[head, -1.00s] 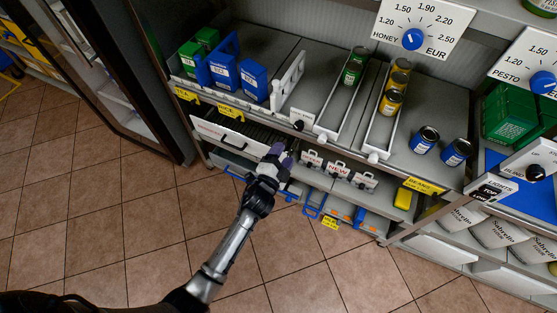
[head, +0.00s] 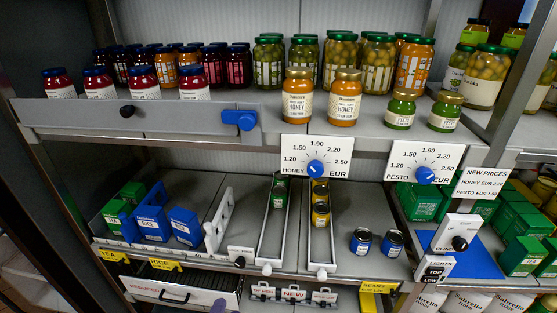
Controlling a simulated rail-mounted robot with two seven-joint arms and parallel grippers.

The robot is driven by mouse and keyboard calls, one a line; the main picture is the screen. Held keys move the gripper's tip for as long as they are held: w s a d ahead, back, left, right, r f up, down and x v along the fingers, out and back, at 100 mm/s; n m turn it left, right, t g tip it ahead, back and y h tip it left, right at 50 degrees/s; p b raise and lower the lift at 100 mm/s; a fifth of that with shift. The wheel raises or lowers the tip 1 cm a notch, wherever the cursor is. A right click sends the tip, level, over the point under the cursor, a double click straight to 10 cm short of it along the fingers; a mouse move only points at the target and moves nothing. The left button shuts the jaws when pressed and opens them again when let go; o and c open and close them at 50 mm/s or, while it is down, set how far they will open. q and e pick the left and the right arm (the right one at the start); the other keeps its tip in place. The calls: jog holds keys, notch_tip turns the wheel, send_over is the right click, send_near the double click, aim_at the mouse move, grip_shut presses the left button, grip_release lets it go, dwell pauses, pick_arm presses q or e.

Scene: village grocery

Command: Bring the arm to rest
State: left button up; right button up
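Only a small dark tip, which looks like the end of my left gripper (head: 218,306), shows at the bottom edge of the head view. It is in front of the right part of the white drawer front (head: 165,291) with a dark handle. The rest of my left arm is out of the frame, and I cannot tell whether its fingers are open or shut. My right gripper is not in view.
The upper shelf (head: 150,118) carries several jars, including honey (head: 345,100) and pesto (head: 400,110). Below are blue and green boxes, can lanes, two loose blue cans (head: 361,241), price dials (head: 315,168) and a lights and blind switch panel (head: 455,236).

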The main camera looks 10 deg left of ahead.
pick_arm(q)
jog(key=s+a+f+n+g+y, duration=0.2)
jog(key=a+f+n+g+y, duration=0.1)
jog(key=f+n+g, duration=0.25)
jog(key=s+r+n+g+h+p, duration=0.1)
jog(key=s+r+n+g+p, duration=0.15)
jog(key=s, duration=0.75)
jog(key=s+r+n+g+h+p, duration=0.15)
jog(key=s+g, duration=0.25)
jog(key=s, duration=0.6)
jog(key=s+r+n+g+h+p, duration=0.1)
jog(key=s+r+g, duration=0.2)
jog(key=s, duration=0.7)
notch_tip(320, 180, up, 36)
jog(key=p, duration=3.6)
jog(key=shift+w+d+t, duration=0.2)
jog(key=shift+w+t, duration=0.1)
jog(key=shift+w, duration=0.15)
jog(key=shift+m, duration=0.25)
